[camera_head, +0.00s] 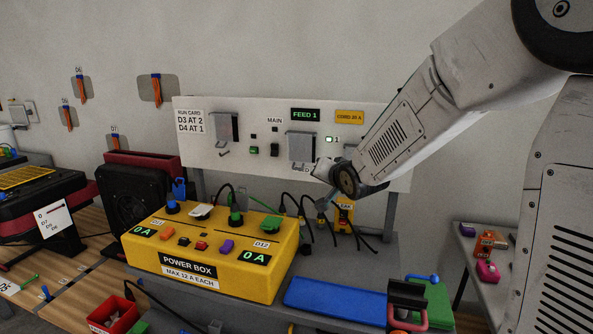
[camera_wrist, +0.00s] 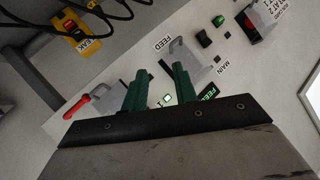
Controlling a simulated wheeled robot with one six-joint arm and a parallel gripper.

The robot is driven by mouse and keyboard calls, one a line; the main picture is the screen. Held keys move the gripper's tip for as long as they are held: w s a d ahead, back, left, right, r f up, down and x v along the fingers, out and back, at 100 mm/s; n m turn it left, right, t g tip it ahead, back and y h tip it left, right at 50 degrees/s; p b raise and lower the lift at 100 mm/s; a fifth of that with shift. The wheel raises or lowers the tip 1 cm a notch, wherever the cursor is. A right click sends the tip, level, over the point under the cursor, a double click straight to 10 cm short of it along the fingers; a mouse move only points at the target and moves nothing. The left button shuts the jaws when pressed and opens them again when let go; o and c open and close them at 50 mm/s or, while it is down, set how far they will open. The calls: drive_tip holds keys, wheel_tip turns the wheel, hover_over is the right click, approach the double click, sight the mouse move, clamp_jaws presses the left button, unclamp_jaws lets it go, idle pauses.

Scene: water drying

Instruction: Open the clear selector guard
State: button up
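Grey, see-through-looking covers sit on the white upright panel (camera_head: 265,165). In the head view, one cover (camera_head: 222,127) is beside the run card and another (camera_head: 302,147) is below the FEED 1 sign. In the wrist view, a cover (camera_wrist: 192,62) with a handle-like loop lies just beyond my fingertips, and another cover (camera_wrist: 110,97) is left of them. I cannot tell which is the selector guard. My gripper (camera_wrist: 159,67) has two green fingers apart with nothing seen between them. In the head view my arm hides the panel's right part.
A yellow power box (camera_head: 215,250) stands on the bench below the panel. Black cables and a yellow LEAK-tagged item (camera_head: 345,214) are under the panel. A red handle (camera_wrist: 76,106) shows beside the left cover. A blue mat (camera_head: 335,300) lies at front right.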

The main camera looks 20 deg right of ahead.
sight(297, 169)
drive_tip(key=w+f+m+t+y, duration=0.3)
drive_tip(key=w+f+t+y, duration=0.35)
drive_tip(key=w+t, duration=0.2)
drive_tip(key=x, duration=0.8)
drive_tip(key=shift+w+a+f, duration=0.15)
drive_tip(key=shift+w+f, duration=0.15)
drive_tip(key=shift+w, duration=0.05)
drive_tip(key=shift+h, duration=0.35)
clamp_jaws()
